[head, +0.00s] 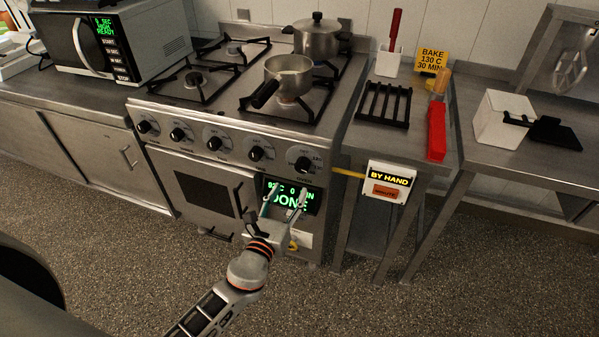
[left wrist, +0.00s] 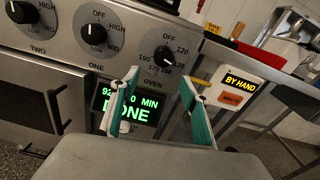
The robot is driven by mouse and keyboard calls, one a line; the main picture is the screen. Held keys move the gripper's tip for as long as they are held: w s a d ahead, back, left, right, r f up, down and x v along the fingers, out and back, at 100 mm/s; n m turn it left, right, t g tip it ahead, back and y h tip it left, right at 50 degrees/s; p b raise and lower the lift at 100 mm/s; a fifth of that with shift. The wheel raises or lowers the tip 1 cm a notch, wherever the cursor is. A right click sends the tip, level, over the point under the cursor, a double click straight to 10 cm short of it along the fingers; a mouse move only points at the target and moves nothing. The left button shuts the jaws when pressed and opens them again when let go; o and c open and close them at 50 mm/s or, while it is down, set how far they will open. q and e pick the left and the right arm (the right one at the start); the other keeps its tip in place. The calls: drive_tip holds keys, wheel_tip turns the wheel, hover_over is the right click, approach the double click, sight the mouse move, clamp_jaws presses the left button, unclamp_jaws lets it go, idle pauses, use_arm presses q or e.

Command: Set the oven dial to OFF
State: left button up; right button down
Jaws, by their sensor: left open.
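The oven dial (head: 303,164) is the rightmost black knob on the stove's front panel. In the left wrist view the oven dial (left wrist: 165,57) has OFF printed above it, temperature numbers around it and OVEN below; I cannot tell its exact setting. My left gripper (head: 286,192) is open and empty, just below the dial and in front of the green display. In the left wrist view the left gripper (left wrist: 159,75) has its two teal-padded fingers spread, with the dial beyond and just above the gap between their tips. My right gripper is not in view.
The oven display (left wrist: 130,106) reads DONE. Burner knobs (head: 256,153) line the panel to the left. A BY HAND sign box (head: 389,184) sticks out at the right. A pan (head: 289,75) and a pot (head: 317,38) stand on the stove.

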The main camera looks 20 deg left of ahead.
sight(300, 170)
use_arm(q)
drive_tip(key=shift+m, duration=0.7)
drive_tip(key=shift+w+d+r, duration=0.1)
drive_tip(key=shift+w+r, duration=0.05)
drive_tip(key=shift+w, duration=1.25)
drive_tip(key=shift+w+d+r, duration=0.1)
drive_tip(key=shift+w, duration=1.35)
drive_tip(key=shift+w+d+r, duration=0.1)
drive_tip(key=shift+w+r, duration=0.05)
drive_tip(key=shift+w, duration=1.25)
drive_tip(key=c, duration=1.1)
